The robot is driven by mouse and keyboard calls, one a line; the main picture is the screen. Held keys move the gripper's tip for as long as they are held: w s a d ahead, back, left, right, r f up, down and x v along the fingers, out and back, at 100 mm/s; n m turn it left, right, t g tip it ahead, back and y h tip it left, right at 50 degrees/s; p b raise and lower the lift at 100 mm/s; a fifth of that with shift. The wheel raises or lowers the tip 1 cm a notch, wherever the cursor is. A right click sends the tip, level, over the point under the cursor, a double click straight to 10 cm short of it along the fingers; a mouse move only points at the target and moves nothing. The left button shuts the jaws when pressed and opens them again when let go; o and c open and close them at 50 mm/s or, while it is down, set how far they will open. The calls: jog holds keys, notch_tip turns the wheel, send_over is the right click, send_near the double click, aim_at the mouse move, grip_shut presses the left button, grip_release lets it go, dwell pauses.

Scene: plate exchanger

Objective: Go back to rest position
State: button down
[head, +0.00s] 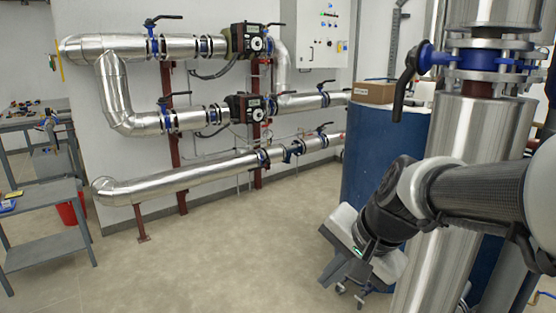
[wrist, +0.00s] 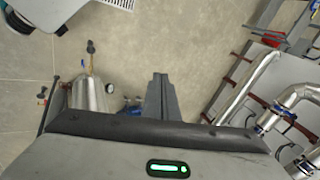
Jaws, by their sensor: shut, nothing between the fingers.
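My gripper (head: 334,270) hangs at the lower right of the head view, in front of the vertical steel pipe (head: 462,170) and the blue tank (head: 405,140). It points down and to the left. In the wrist view my gripper (wrist: 160,98) shows as dark grey fingers pressed together, with nothing between them. Bare floor lies behind the fingertips in the wrist view. My arm reaches in from the right edge of the head view, across the front of the steel pipe.
A blue valve with a black lever (head: 405,80) sits on the steel pipe above my arm. A cardboard box (head: 375,92) stands at the tank. Insulated pipes (head: 190,180) run along the wall. A grey shelf cart (head: 45,235) stands left. The middle floor is clear.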

jog(key=s+d+r+n+t+h, duration=0.1)
jog(key=s+d+r+n+h, duration=0.1)
jog(key=s+n, duration=0.3)
jog(key=s+d+r+n+h, duration=0.1)
jog(key=s+d+n, duration=0.2)
jog(key=s, duration=0.4)
notch_tip(320, 180, up, 20)
jog(key=p, duration=2)
jog(key=shift+w+a, duration=0.3)
jog(key=shift+w, duration=0.15)
